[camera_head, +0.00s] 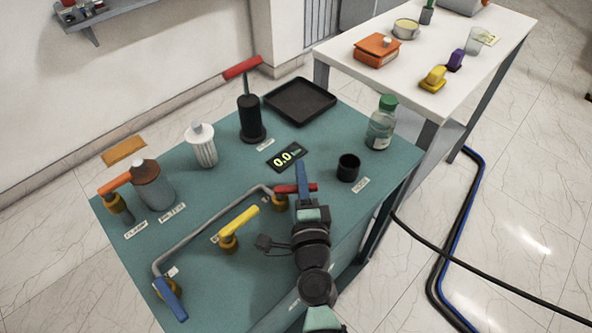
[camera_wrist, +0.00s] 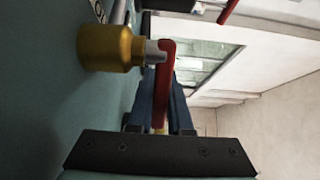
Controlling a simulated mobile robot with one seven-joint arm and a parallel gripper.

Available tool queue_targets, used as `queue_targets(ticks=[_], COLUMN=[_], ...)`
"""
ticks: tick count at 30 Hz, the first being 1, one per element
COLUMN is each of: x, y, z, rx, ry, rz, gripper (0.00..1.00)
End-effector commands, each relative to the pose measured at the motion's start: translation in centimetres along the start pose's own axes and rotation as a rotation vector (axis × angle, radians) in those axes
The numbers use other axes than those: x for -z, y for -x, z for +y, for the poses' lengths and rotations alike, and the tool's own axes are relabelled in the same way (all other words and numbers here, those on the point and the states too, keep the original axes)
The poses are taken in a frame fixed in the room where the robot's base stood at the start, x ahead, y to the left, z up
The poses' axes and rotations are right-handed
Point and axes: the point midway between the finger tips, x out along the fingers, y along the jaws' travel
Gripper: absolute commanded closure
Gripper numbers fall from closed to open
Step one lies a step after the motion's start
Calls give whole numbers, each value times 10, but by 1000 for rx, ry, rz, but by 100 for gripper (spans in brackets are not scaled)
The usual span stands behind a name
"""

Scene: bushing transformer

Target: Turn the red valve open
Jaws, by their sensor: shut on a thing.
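The red valve (camera_head: 286,188) stands near the right end of the grey pipe on the green table. Its red handle runs left to right in the head view, above a brass body (camera_head: 280,202). My gripper (camera_head: 303,180) is shut on the handle, with its blue fingers across it and the handle's right end showing beyond them. In the wrist view the red handle (camera_wrist: 167,58) runs down between the fingers of my gripper (camera_wrist: 163,105), and the brass body (camera_wrist: 105,48) is at upper left. The fingers hide part of the handle.
A yellow-handled valve (camera_head: 240,221) and a blue-handled valve (camera_head: 170,298) stand left of my arm. A display reading 0.0 (camera_head: 287,158), a black cup (camera_head: 348,168) and a green-capped bottle (camera_head: 381,125) are nearby. A black tray (camera_head: 300,101) lies behind.

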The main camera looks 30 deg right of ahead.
Motion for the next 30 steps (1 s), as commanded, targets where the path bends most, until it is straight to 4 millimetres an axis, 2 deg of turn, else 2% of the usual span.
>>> queue_targets(ticks=[12,30], x=[6,9], y=[10,12], z=[-2,-1], rx=[0,4], ry=[-4,-1], rz=[217,260], gripper=[100,100])
